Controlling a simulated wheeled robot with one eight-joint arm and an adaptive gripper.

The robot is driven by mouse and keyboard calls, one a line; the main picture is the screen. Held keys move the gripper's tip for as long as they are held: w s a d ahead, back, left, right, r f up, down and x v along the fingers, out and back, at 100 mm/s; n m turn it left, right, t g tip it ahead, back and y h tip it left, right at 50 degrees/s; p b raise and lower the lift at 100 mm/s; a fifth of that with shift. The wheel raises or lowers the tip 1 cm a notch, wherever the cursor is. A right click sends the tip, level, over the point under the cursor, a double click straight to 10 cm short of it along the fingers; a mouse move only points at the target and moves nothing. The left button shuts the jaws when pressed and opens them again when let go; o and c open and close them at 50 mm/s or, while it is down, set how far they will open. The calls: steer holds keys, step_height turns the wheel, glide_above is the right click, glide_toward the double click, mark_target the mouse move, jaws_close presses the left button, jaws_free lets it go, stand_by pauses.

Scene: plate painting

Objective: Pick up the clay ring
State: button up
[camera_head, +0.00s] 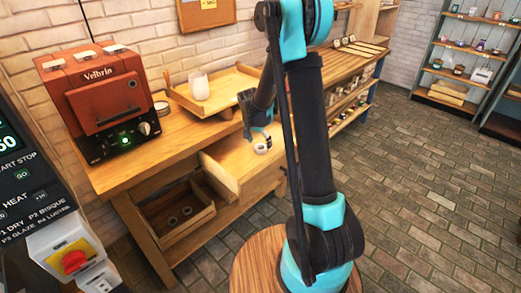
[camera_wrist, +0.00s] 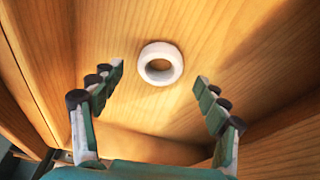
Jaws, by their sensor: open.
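The clay ring (camera_wrist: 160,64) is a thick white ring lying flat on a wooden surface in the wrist view. It also shows, small, in the head view (camera_head: 261,148) beneath my gripper. My gripper (camera_wrist: 159,76) is open, with one finger to the left of the ring and one to the right. Both fingers are apart from the ring, and nothing is between them and it.
A red kiln (camera_head: 95,92) stands on the bench at left, beside a wooden tray (camera_head: 222,103) with a white cup (camera_head: 198,86). An upright wooden panel (camera_head: 218,178) stands near the ring. An open lower drawer (camera_head: 160,226) holds small dark rings. Shelves stand at right.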

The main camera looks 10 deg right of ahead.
steer(key=shift+x, duration=1.05)
steer(key=c, duration=1.3)
steer(key=shift+o, duration=0.2)
